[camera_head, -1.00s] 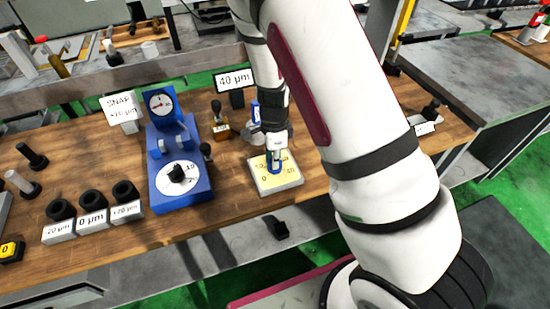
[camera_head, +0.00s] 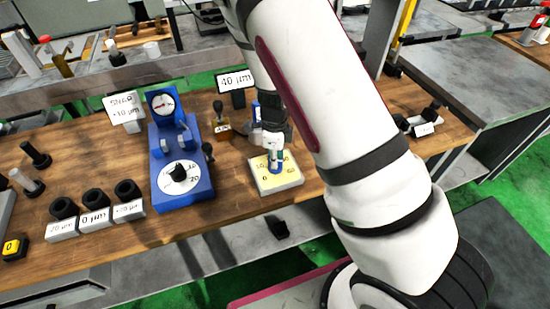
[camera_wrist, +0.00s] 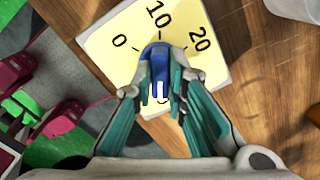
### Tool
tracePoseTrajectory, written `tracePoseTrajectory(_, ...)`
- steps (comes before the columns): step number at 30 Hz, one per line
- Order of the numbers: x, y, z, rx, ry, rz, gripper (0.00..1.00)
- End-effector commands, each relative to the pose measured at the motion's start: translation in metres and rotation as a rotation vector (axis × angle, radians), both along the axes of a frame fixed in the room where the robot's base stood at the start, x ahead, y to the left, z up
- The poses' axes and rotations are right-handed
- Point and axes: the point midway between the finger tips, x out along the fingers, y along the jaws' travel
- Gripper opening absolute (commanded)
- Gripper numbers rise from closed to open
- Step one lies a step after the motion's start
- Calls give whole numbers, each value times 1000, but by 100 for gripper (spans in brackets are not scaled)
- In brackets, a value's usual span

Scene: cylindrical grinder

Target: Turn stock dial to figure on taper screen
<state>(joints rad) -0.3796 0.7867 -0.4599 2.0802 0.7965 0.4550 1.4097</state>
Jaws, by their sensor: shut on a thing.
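A square pale-yellow dial plate (camera_head: 287,184) with a scale sits on the wooden bench in the head view. In the wrist view, this plate (camera_wrist: 110,62) shows the figures 0, 10 and 20. A blue knob (camera_wrist: 157,58) stands at its middle. My gripper (camera_wrist: 160,90) is shut on the knob from above; in the head view my gripper (camera_head: 275,152) hides much of it. A white mark shows on the blue near the fingertips; I cannot tell which figure the knob points to. A small screen (camera_head: 235,80) behind reads 40 µm.
A blue gauge stand (camera_head: 182,190) with a white dial and a black knob stands left of the plate. A "SNAP" sign (camera_head: 124,107) is behind it. Several labelled blocks with black rings (camera_head: 95,220) are further left. A brass-based handle (camera_head: 221,125) stands close behind the plate.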

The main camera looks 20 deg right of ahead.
Motion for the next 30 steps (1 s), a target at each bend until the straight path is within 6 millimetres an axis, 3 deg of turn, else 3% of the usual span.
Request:
tracePoseTrajectory(5,1,0,0,0,-2,-3,0)
tracePoseTrajectory(6,1,0,0,0,-1,-3,16)
tracePoseTrajectory(9,1,0,0,0,-1,-2,33)
tracePoseTrajectory(20,1,0,4,0,-2,1,33)
tracePoseTrajectory(23,1,1,15,1,-4,2,33)
tracePoseTrajectory(30,1,1,62,1,-5,3,33)
